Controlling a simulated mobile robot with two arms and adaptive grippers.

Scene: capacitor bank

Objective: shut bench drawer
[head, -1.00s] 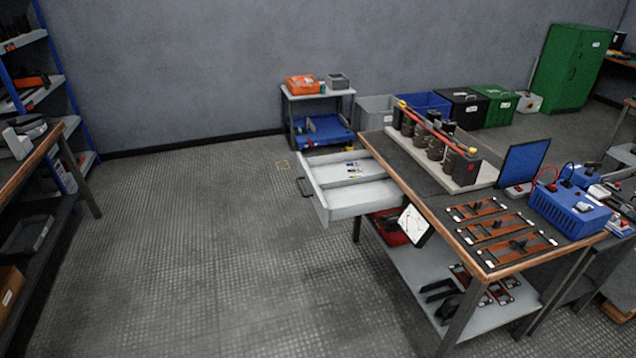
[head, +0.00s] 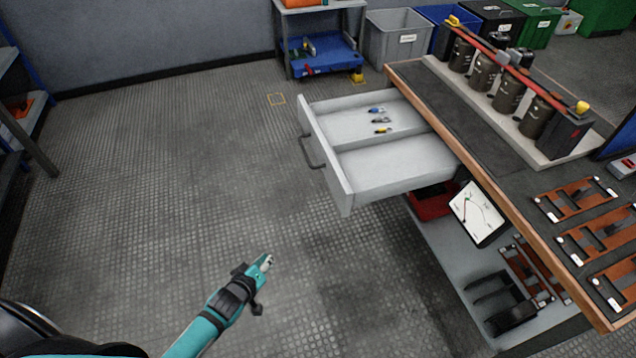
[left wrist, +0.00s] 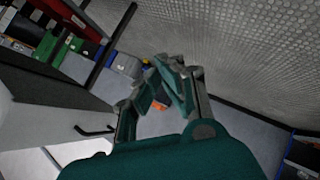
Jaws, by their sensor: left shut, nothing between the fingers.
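The bench drawer (head: 345,192) is pulled far out of the left side of the workbench (head: 452,130). It is light grey, with a divider and several small parts in its far compartment. Its dark bar handle (head: 311,152) is on the front panel, facing left. My left gripper (head: 267,260) is shut and empty, in front of and below the drawer in the head view, apart from it. In the left wrist view the shut fingers (left wrist: 170,75) show, with the drawer handle (left wrist: 95,131) to their left. My right gripper is not in view.
Capacitors (head: 508,90) stand in a row on the bench top. A lower shelf holds a red tray (head: 432,203) and a tilted chart (head: 477,214). The floor left of the drawer is clear.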

